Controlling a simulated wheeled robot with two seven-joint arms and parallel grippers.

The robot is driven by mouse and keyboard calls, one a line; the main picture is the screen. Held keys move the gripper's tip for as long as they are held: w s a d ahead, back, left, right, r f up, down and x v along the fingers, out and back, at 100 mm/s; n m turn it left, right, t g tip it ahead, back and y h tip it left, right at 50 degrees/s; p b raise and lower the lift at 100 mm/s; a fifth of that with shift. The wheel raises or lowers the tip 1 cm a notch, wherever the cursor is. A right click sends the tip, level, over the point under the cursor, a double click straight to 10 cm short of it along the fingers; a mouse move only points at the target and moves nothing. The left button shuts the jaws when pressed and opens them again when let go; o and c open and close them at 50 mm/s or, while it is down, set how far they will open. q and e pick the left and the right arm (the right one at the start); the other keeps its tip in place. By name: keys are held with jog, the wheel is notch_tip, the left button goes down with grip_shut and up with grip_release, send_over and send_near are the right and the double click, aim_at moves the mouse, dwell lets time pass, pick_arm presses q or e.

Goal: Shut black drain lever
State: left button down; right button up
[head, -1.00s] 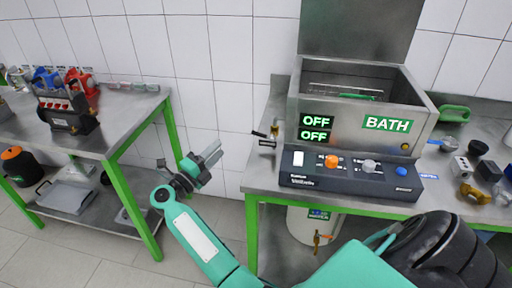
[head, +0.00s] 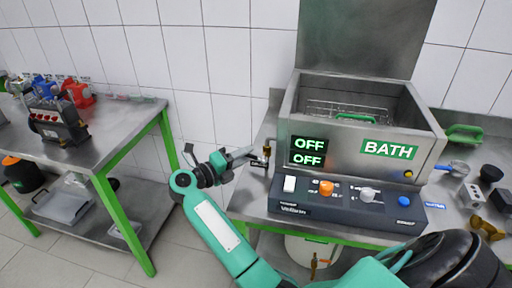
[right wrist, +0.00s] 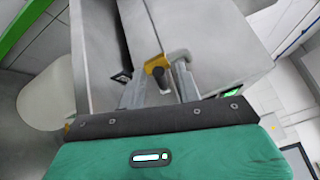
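The steel bath (head: 345,140) stands on the right bench with its lid up. A small brass drain valve (head: 267,150) sticks out at its left side. The black drain lever (head: 258,163) is a small dark piece beside it, partly hard to make out. My right gripper (head: 247,156) is at the valve, coming from the left. In the right wrist view the gripper (right wrist: 160,84) is open, with the yellow brass valve part (right wrist: 157,64) and a dark lever end (right wrist: 164,82) between or just beyond its fingertips. Contact cannot be told. My left gripper is not in view.
A control box (head: 345,205) with a white switch, orange and grey knobs and a blue button sits before the bath. A green-legged bench (head: 115,140) stands left, with a gap between benches. A white container (head: 303,250) is under the right bench.

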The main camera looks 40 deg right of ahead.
jog(key=shift+d, duration=0.75)
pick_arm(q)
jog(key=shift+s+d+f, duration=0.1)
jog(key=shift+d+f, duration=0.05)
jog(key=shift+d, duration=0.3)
pick_arm(e)
grip_shut()
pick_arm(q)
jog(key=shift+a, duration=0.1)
pick_arm(e)
jog(key=shift+f, duration=0.1)
jog(key=shift+a+f+n+h, duration=0.1)
jog(key=shift+f+n+h, duration=0.55)
jog(key=shift+n, duration=0.45)
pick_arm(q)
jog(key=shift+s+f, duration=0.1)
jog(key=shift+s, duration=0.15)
pick_arm(e)
jog(key=shift+w+n+h, duration=0.1)
jog(key=shift+n+h, duration=0.25)
jog(key=shift+n, duration=0.05)
